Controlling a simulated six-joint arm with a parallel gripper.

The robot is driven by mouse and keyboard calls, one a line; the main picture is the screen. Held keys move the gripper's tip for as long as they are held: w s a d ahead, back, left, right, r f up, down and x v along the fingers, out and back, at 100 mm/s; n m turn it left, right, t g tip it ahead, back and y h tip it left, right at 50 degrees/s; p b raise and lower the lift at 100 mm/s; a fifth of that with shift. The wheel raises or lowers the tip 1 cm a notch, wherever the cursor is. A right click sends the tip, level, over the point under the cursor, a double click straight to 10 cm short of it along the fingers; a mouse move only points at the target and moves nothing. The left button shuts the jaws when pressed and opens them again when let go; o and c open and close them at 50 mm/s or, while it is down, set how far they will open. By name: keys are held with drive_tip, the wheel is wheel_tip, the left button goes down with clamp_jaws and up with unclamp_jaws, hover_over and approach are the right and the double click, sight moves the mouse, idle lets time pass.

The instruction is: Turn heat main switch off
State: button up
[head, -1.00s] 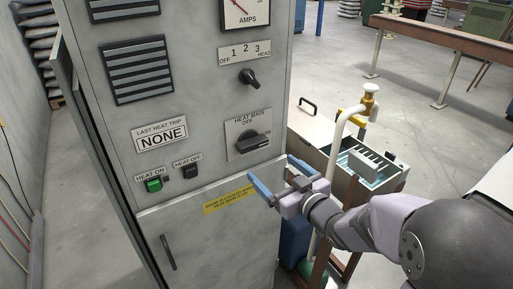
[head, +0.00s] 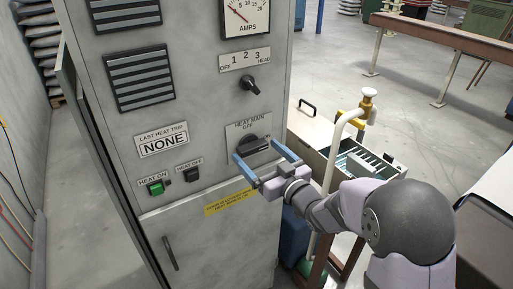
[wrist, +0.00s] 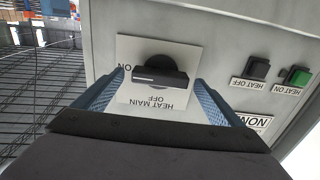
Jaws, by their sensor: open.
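The heat main switch (head: 254,145) is a black rotary handle on a pale plate (head: 242,129) marked HEAT MAIN, with OFF at the top and ON at the right. Its handle lies roughly sideways, with one end toward ON. My gripper (head: 263,155) is open just in front of and slightly below it, with blue fingers to either side. In the wrist view the picture is upside down, and the switch (wrist: 160,76) shows between the two spread fingers (wrist: 152,100). I cannot tell whether either finger touches the handle.
The grey cabinet (head: 205,110) also carries a small selector knob (head: 250,84) above, a green HEAT ON button (head: 156,188) and a black HEAT OFF button (head: 191,174) at left. A pipe (head: 338,150) and an open-topped box (head: 365,165) stand at the right.

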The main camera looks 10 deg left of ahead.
drive_tip(key=shift+w+a, duration=0.5)
drive_tip(key=shift+a, duration=0.05)
drive_tip(key=c, duration=1.1)
drive_tip(key=shift+o, duration=0.2)
